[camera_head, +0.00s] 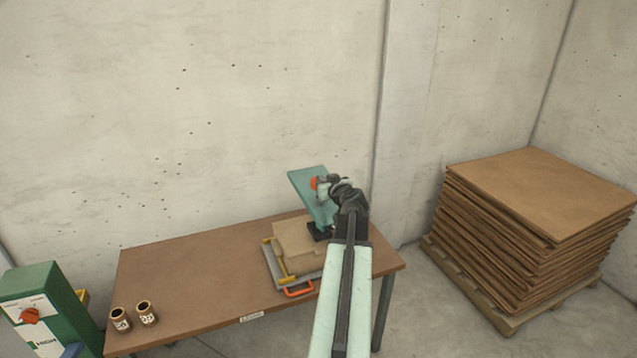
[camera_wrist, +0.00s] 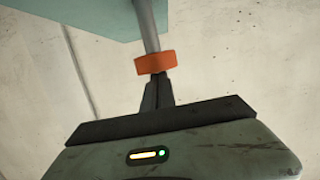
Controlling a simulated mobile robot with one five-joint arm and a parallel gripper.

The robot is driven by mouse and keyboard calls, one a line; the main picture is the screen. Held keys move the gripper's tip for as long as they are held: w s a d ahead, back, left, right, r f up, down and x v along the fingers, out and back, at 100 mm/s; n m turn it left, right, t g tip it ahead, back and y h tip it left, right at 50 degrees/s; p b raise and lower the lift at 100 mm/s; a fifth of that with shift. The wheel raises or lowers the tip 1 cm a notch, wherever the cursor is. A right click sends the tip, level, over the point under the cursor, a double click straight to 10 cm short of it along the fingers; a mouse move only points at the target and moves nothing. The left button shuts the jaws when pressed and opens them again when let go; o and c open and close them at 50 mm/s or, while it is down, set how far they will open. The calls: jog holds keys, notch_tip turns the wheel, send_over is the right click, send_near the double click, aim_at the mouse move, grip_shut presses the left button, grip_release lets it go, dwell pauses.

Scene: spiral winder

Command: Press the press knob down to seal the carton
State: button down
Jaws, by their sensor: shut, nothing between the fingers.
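The orange press knob (camera_head: 314,184) shows beside a teal press plate (camera_head: 307,180) above the table. In the wrist view the orange knob (camera_wrist: 155,63) sits on a grey rod, with the teal plate (camera_wrist: 75,15) behind. My gripper (camera_head: 323,186) is shut and empty, its fingertips (camera_wrist: 157,78) right at the knob; I cannot tell whether they touch it. The brown carton (camera_head: 302,243) lies on a grey tray (camera_head: 271,262) with yellow guides, below and left of my gripper. My wrist partly hides the press.
The brown table (camera_head: 195,285) is clear to the left of the tray, apart from two small brown cans (camera_head: 147,313) at its front left. A green machine (camera_head: 45,300) with a red dial stands at far left. Stacked brown sheets (camera_head: 540,195) rest on a pallet at right.

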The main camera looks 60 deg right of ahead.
notch_tip(320, 180, down, 5)
jog(key=b, duration=0.4)
jog(key=shift+f, duration=0.1)
jog(key=shift+a+f+b, duration=0.2)
jog(key=shift+f+b, duration=0.05)
jog(key=shift+b, duration=0.4)
jog(key=shift+s+a+r, duration=0.15)
jog(key=shift+s+a, duration=0.05)
jog(key=shift+a, duration=0.1)
jog(key=shift+s, duration=0.1)
jog(key=shift+r, duration=0.1)
